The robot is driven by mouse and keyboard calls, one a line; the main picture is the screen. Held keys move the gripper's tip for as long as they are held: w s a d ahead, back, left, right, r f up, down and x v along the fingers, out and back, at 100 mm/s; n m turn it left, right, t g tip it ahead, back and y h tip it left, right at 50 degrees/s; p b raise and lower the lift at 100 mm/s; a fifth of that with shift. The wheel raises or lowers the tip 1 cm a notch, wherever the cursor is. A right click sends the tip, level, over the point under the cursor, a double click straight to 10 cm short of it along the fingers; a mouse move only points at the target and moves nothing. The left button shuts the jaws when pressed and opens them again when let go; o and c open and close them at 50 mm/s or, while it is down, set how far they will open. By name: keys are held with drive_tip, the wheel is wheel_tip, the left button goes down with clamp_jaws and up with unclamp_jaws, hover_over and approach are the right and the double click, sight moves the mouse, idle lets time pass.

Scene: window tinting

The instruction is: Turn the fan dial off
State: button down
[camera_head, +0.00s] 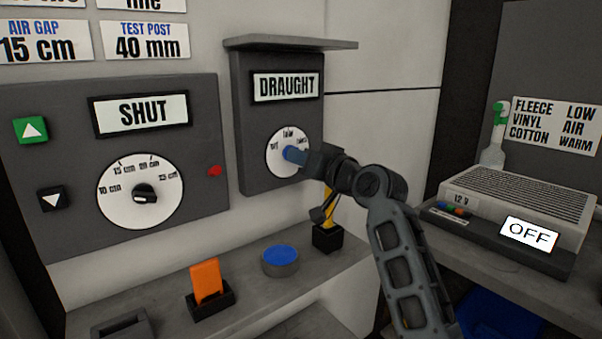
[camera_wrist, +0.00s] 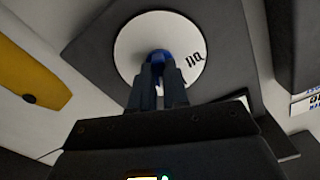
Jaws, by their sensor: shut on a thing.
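The fan dial is a white round face (camera_head: 275,143) with a blue knob (camera_head: 292,153) on a dark grey panel (camera_head: 262,182) under a "DRAUGHT" sign (camera_head: 286,86). My gripper (camera_head: 303,157) is at the dial, its fingers on the blue knob. In the wrist view the two fingers (camera_wrist: 158,80) are closed on the blue knob (camera_wrist: 159,56) in front of the white face (camera_wrist: 135,30). Part of the dial lettering shows, but the fingers and knob hide the rest. I cannot tell the setting that the knob points to.
A ledge (camera_head: 330,253) below holds a blue round pad (camera_head: 280,261), an orange piece in a holder (camera_head: 207,282) and a yellow-handled tool in a black block (camera_head: 327,236). A shelf (camera_head: 320,43) juts out above the panel. A vented box marked "OFF" (camera_head: 530,233) stands right.

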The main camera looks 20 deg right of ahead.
drive_tip(key=shift+f+n+b, duration=0.1)
drive_tip(key=shift+n+b, duration=6)
drive_tip(key=shift+n, duration=2.2)
drive_tip(key=c, duration=1.1)
unclamp_jaws()
drive_tip(key=shift+v, duration=3.9)
